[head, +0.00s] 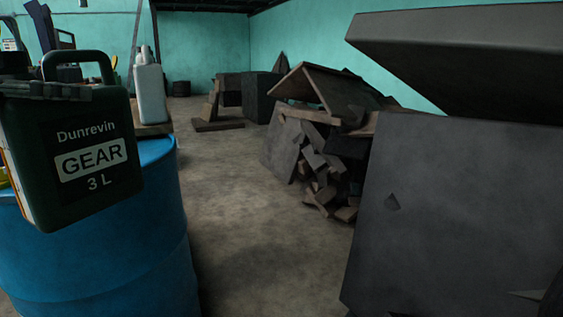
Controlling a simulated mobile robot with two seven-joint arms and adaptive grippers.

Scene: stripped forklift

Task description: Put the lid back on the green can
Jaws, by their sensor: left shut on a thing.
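The dark green can (85,165), labelled Dunrevin GEAR 3 L, is large and close at the left edge, slightly tilted, with its handle on top. It is in front of the blue drum. My left gripper (62,91) crosses the upper front of the can as a dark ridged finger and is shut on the can. A dark round part shows above the finger at the far left; I cannot tell whether it is the lid or part of my gripper. The can's mouth is not clearly visible. My right gripper is not in view.
A blue drum (150,240) stands at the left. A white bottle (150,93) stands on a wooden board (153,129) behind the can. A large grey block (450,210) fills the right, beside a heap of wood scraps (320,165). Bare floor (255,230) lies between.

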